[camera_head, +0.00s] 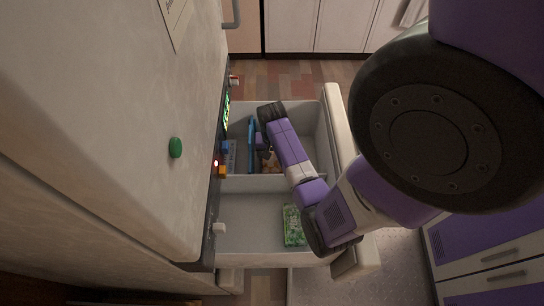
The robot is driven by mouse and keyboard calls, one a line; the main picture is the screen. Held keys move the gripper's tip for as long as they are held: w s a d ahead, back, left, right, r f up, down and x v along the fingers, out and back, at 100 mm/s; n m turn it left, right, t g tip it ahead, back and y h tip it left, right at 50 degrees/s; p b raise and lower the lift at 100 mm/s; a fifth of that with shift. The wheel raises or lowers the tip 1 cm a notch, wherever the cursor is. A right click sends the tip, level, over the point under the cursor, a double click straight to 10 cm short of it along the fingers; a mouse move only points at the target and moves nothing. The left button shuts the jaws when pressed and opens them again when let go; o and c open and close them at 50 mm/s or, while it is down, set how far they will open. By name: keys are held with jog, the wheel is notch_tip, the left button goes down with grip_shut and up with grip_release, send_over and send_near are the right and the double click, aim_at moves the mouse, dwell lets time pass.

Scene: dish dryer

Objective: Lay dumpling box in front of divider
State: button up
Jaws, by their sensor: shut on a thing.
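The open drawer (262,213) has a light divider (262,184) running across its middle. My arm reaches into the upper compartment in the picture. My gripper (260,141), small and partly hidden by my arm, appears shut on a thin blue item (251,145). This item stands on edge, and I take it to be the dumpling box, though its print cannot be read. A green box (293,226) lies in the lower compartment at the right. A tan item (270,160) shows beside my gripper, partly covered by my arm.
Several small packages (229,157) lie at the left of the upper compartment. An orange item (222,171) is near the divider's left end. The lower compartment's left and middle are bare. The drawer front (338,125) stands close to my arm. The fridge door (130,110) fills the left.

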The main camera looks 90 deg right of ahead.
aim_at(272, 158)
jog(key=shift+f, duration=0.15)
jog(key=o, duration=1.7)
jog(key=r+p, duration=0.1)
jog(key=r, duration=0.3)
jog(key=a+r+p, duration=0.1)
jog(key=r, duration=0.3)
jog(key=r+p, duration=0.1)
jog(key=r, duration=0.3)
jog(key=shift+a+r, duration=0.1)
jog(key=shift+a, duration=0.1)
